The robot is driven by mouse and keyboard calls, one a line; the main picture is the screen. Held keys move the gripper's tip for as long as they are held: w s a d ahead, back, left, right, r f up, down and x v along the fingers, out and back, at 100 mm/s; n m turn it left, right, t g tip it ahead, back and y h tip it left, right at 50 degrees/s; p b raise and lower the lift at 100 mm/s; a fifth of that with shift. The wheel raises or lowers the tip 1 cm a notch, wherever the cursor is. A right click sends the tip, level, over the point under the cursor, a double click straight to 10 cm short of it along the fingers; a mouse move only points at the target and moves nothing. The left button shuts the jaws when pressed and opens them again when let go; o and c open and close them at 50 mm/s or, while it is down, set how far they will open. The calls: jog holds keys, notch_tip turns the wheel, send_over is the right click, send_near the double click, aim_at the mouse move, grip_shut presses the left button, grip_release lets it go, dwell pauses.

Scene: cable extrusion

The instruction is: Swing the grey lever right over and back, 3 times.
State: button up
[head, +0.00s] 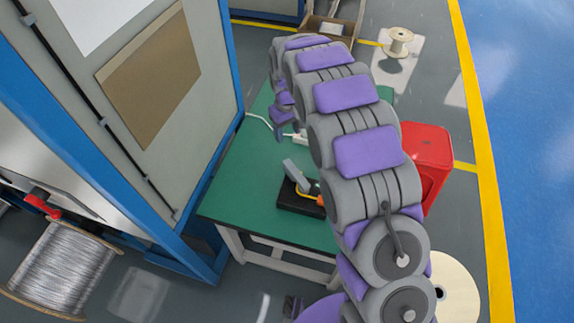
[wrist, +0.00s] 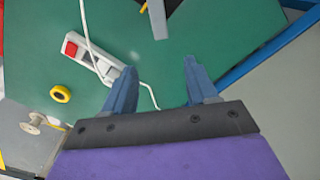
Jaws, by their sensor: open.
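The grey lever (head: 296,174) stands tilted up from a black base (head: 298,204) on the green table, in the head view. My arm hides the base's right side. In the wrist view the lever (wrist: 159,20) shows at the top edge, partly cut off. My gripper (wrist: 160,70) is open in the wrist view, its two blue-grey fingers apart with only green tabletop seen between them. The lever lies beyond the fingertips, apart from them. In the head view the hand is small and partly hidden behind the arm, farther along the table than the lever.
A white power strip (wrist: 92,60) with a red switch and white cable lies by the left finger. A yellow tape roll (wrist: 61,94) is left of it. A red bin (head: 428,155) stands right of the green table (head: 240,180); a blue-framed cabinet (head: 130,110) stands left.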

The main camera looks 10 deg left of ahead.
aim_at(287, 162)
notch_tip(287, 162, down, 17)
jog(key=b, duration=0.2)
jog(key=shift+b, duration=0.3)
jog(key=shift+c, duration=0.2)
grip_shut()
dwell(0.3)
